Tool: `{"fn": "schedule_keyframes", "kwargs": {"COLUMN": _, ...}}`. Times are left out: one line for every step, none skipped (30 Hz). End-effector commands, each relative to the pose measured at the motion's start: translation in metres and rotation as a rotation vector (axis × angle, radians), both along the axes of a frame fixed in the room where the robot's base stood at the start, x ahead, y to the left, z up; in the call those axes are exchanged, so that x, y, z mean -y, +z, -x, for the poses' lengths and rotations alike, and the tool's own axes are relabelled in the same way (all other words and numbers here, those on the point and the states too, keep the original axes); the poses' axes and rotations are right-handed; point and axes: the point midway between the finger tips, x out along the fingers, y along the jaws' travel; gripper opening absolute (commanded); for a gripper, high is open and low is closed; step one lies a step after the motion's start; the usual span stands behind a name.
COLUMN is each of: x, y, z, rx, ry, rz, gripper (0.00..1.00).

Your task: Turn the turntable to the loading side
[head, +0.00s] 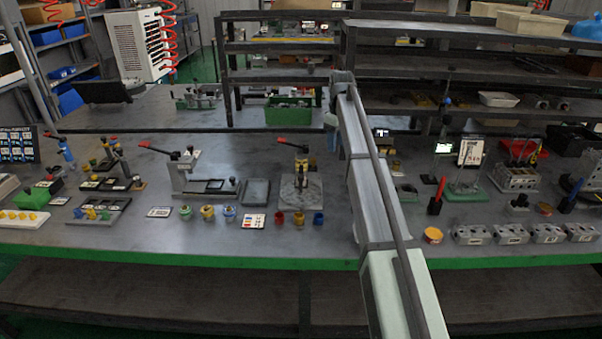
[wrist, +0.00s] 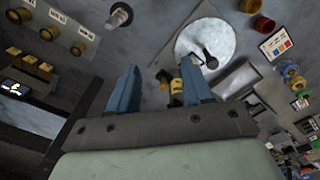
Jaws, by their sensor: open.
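The turntable (head: 312,196) is a pale round disc on a square plate, near the middle of the bench in the head view. In the wrist view its white disc (wrist: 195,38) lies ahead of my gripper (wrist: 158,70), with a dark knob-like part over it. A dark post with a red-ended lever (head: 293,143) stands at the turntable in the head view. My gripper is open, its two blue fingers spread. A small yellow and black part (wrist: 177,88) shows between the fingers; whether they touch it cannot be told. My arm hides much of the gripper in the head view.
Red, yellow and blue cups (head: 298,219) stand in front of the turntable. A shallow grey tray (head: 256,192) and a lever press on a grey base (head: 207,188) are to its left. Grey valve blocks (head: 510,234) line the bench front at right. Dark shelving (head: 450,75) stands behind.

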Motion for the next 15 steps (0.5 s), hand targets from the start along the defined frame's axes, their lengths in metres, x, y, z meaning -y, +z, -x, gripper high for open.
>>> {"fn": "schedule_keyframes", "kwargs": {"x": -0.027, "y": 0.005, "z": 0.002, "rx": -0.003, "ry": 0.020, "rz": 0.001, "gripper": 0.50}}
{"fn": "schedule_keyframes", "kwargs": {"x": -0.041, "y": 0.007, "z": 0.004, "rx": -0.006, "ry": 0.030, "rz": 0.002, "gripper": 0.50}}
{"fn": "schedule_keyframes", "kwargs": {"x": -0.056, "y": 0.010, "z": 0.007, "rx": -0.011, "ry": 0.040, "rz": 0.003, "gripper": 0.50}}
{"fn": "schedule_keyframes", "kwargs": {"x": -0.067, "y": 0.012, "z": 0.009, "rx": -0.013, "ry": 0.048, "rz": 0.004, "gripper": 0.50}}
{"fn": "schedule_keyframes", "kwargs": {"x": -0.077, "y": 0.014, "z": 0.011, "rx": -0.016, "ry": 0.054, "rz": 0.004, "gripper": 0.50}}
{"fn": "schedule_keyframes", "kwargs": {"x": -0.089, "y": 0.017, "z": 0.014, "rx": -0.018, "ry": 0.061, "rz": 0.005, "gripper": 0.50}}
{"fn": "schedule_keyframes", "kwargs": {"x": -0.095, "y": 0.018, "z": 0.015, "rx": -0.019, "ry": 0.066, "rz": 0.005, "gripper": 0.50}}
{"fn": "schedule_keyframes", "kwargs": {"x": -0.102, "y": 0.019, "z": 0.017, "rx": -0.020, "ry": 0.070, "rz": 0.006, "gripper": 0.50}}
{"fn": "schedule_keyframes", "kwargs": {"x": -0.109, "y": 0.021, "z": 0.018, "rx": -0.022, "ry": 0.075, "rz": 0.007, "gripper": 0.50}}
{"fn": "schedule_keyframes", "kwargs": {"x": -0.113, "y": 0.022, "z": 0.019, "rx": -0.023, "ry": 0.078, "rz": 0.007, "gripper": 0.50}}
{"fn": "schedule_keyframes", "kwargs": {"x": -0.116, "y": 0.022, "z": 0.020, "rx": -0.023, "ry": 0.080, "rz": 0.007, "gripper": 0.50}}
{"fn": "schedule_keyframes", "kwargs": {"x": -0.119, "y": 0.022, "z": 0.021, "rx": -0.025, "ry": 0.082, "rz": 0.008, "gripper": 0.50}}
{"fn": "schedule_keyframes", "kwargs": {"x": -0.120, "y": 0.022, "z": 0.022, "rx": -0.025, "ry": 0.083, "rz": 0.008, "gripper": 0.50}}
{"fn": "schedule_keyframes", "kwargs": {"x": -0.121, "y": 0.021, "z": 0.022, "rx": -0.025, "ry": 0.083, "rz": 0.008, "gripper": 0.50}}
{"fn": "schedule_keyframes", "kwargs": {"x": -0.122, "y": 0.018, "z": 0.022, "rx": -0.026, "ry": 0.083, "rz": 0.008, "gripper": 0.50}}
